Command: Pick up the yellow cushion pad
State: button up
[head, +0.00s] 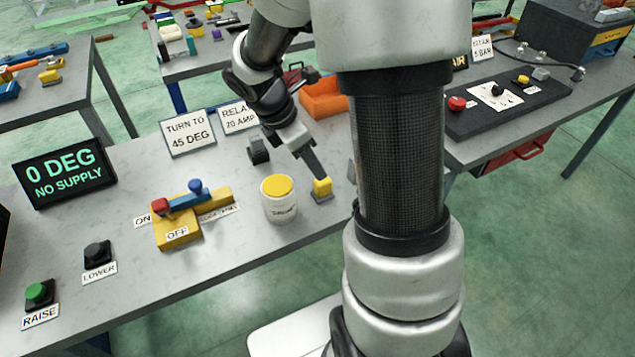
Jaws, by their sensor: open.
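A small yellow block (322,186), which looks like the cushion pad, is on a grey base near the front edge of the grey workbench (120,290). My gripper (316,172) is open and points down at this block from the upper left. A fingertip is right at the block's top. I cannot tell whether it touches or whether the fingers are around the block. One finger hides most of the other.
A white jar with a yellow lid (279,199) stands close left of the block. A yellow switch unit with a red-blue handle (185,215) is further left. An orange bin (325,98) and standing signs (188,133) are behind. My arm hides the bench to the right.

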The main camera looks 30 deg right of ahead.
aim_at(323, 182)
jog(key=x, duration=0.5)
jog(key=shift+b, duration=0.3)
jog(key=shift+w+a+b+x, duration=0.15)
jog(key=shift+b+x, duration=0.1)
jog(key=shift+x, duration=1.1)
jog(key=shift+w+a+b+x, duration=0.1)
jog(key=shift+w+b+x, duration=0.1)
jog(key=shift+x, duration=1.15)
jog(key=shift+s, duration=0.1)
jog(key=shift+c, duration=0.4)
grip_shut()
